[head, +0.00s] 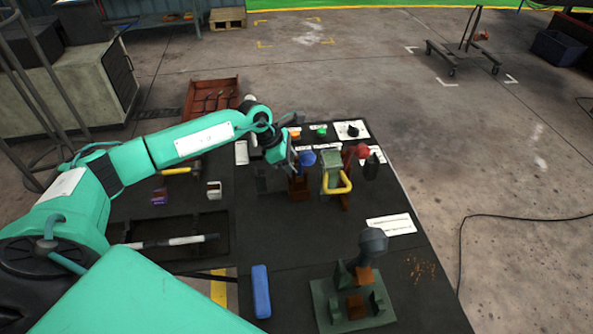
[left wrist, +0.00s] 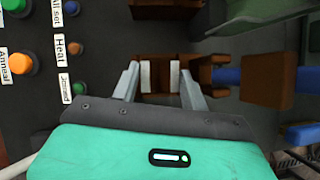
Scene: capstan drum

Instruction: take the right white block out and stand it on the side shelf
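My left gripper (head: 283,158) reaches over the dark bench from the left. In the left wrist view its two grey fingers (left wrist: 160,82) are apart, with a dark gap between them. Two upright white pieces show in that gap, a left one (left wrist: 145,76) and a right one (left wrist: 174,76); I cannot tell whether they are the white blocks or finger pads. A brown holder (left wrist: 203,76) lies just behind and right of the fingers. In the head view this brown part (head: 299,188) sits below a blue knob (head: 306,158). I cannot make out the side shelf. My right gripper is not in view.
Labelled buttons (left wrist: 17,64) lie left in the wrist view. A green fixture (head: 350,309) and a blue bar (head: 261,291) are at the front. The bench's middle front is clear.

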